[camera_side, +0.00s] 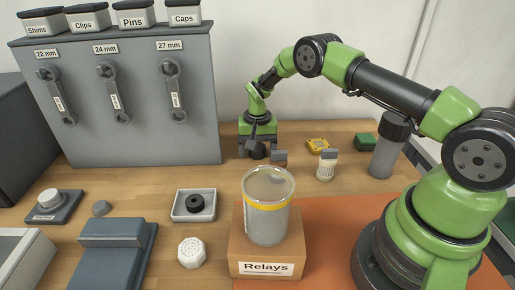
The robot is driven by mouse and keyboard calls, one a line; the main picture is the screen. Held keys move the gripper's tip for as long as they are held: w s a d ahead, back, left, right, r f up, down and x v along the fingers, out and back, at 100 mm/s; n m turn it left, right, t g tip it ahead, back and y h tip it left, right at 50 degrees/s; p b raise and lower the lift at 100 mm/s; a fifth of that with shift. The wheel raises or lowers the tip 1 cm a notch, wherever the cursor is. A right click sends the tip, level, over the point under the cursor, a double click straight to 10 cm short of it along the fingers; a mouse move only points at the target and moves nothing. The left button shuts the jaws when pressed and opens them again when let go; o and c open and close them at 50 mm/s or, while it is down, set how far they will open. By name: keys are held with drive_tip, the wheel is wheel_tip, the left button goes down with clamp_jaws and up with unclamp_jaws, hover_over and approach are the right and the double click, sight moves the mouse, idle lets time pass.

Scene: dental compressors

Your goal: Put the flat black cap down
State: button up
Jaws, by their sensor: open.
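My gripper (257,150) is at the back of the wooden table, pointing down close to the tabletop. Its fingers are apart. A small dark piece (257,151) shows between and below the fingers; it may be the flat black cap, but it is too small to tell, and I cannot tell whether it touches the table. A round black piece (196,203) with a darker centre lies in a small white tray (179,211) left of the middle, well away from my gripper.
A small brown block (279,158) stands just right of my gripper. A clear jar with a yellow band (267,207) stands on the Relays box (264,269). A white-topped bottle (326,166), yellow item (318,145) and grey cylinder (388,152) stand right. A grey wrench cabinet (137,130) stands left.

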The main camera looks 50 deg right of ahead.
drive_tip(key=s+a+r+n+t, duration=0.1)
drive_tip(key=s+a+r, duration=0.1)
drive_tip(key=r, duration=1)
drive_tip(key=s+a+r+t, duration=0.1)
drive_tip(key=s+a+r, duration=0.1)
drive_tip(key=r, duration=1)
drive_tip(key=s+a+r+n+t+y, duration=0.1)
drive_tip(key=s+a+r+t, duration=0.15)
drive_tip(key=s+r, duration=0.35)
drive_tip(key=s+a+r+n+t, duration=0.1)
drive_tip(key=s+a+r+n, duration=0.15)
drive_tip(key=s, duration=0.55)
drive_tip(key=s+a+f+t+y, duration=0.1)
drive_tip(key=s+a, duration=0.1)
drive_tip(key=s, duration=0.7)
drive_tip(key=shift+f+t, duration=0.15)
drive_tip(key=shift+t, duration=0.2)
